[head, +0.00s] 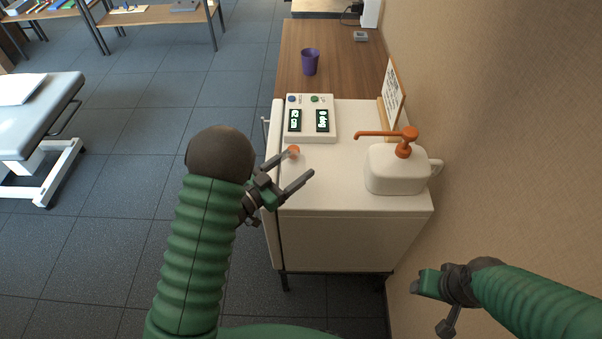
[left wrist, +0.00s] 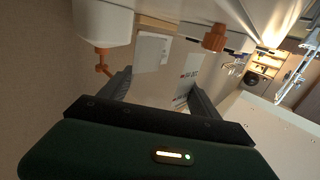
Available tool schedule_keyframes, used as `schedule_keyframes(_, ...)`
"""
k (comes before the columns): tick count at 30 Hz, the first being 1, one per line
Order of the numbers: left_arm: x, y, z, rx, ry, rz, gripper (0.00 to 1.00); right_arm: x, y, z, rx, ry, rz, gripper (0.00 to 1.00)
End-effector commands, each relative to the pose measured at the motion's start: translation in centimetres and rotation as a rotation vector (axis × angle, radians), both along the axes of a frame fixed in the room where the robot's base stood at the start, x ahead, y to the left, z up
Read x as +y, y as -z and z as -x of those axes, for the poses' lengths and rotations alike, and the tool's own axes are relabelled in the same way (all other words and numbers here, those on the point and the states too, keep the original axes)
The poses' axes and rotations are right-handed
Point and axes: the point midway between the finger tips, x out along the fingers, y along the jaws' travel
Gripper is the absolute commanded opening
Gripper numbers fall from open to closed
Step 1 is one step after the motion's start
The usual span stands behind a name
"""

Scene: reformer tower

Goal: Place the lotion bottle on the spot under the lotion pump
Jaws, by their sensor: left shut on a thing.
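The lotion bottle shows as a small orange top (head: 293,151) at the left edge of the white cabinet top. Its pale body is hard to make out against the white. The orange top also shows in the left wrist view (left wrist: 214,38). My left gripper (head: 298,163) is shut on the bottle, its fingers held apart. The lotion pump (head: 403,140) is a white jug with an orange spout pointing left, at the right of the cabinet; in the left wrist view its spout (left wrist: 102,62) hangs upside down. The spot under the spout is clear. My right gripper (head: 428,284) is low right, jaws unclear.
A white control box (head: 310,118) with two displays sits behind the bottle. A small sign (head: 394,92) stands near the wall. A purple cup (head: 310,62) is on the wooden top behind. The wall is close on the right. The cabinet top between bottle and pump is free.

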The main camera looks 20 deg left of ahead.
Motion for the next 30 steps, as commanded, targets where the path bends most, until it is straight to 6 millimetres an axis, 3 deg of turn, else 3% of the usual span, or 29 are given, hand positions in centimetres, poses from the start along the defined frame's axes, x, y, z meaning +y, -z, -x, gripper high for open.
schedule_keyframes(3,-2.4,0.4,-0.8,0.000,0.005,0.000,0.00,0.0,0.0,0.0,0.000,0.000,0.000,0.54)
schedule_keyframes(6,-1.9,2.7,-0.7,0.004,0.000,-0.001,0.00,0.0,0.4,0.0,0.000,0.000,0.000,0.54)
schedule_keyframes(17,-1.9,3.5,-0.7,-0.001,0.000,0.000,0.00,0.0,0.5,0.0,0.000,0.000,0.000,0.54)
schedule_keyframes(18,-1.9,3.4,-0.7,-0.001,0.000,0.000,0.77,0.0,0.4,0.0,0.000,0.000,0.000,0.54)
schedule_keyframes(22,-1.9,3.4,-0.7,-0.001,0.000,0.000,0.94,0.0,0.3,0.0,0.000,0.000,0.000,0.54)
schedule_keyframes(30,-1.9,3.4,-0.7,-0.001,0.000,0.000,0.94,0.0,0.4,0.0,0.000,0.000,0.000,0.54)
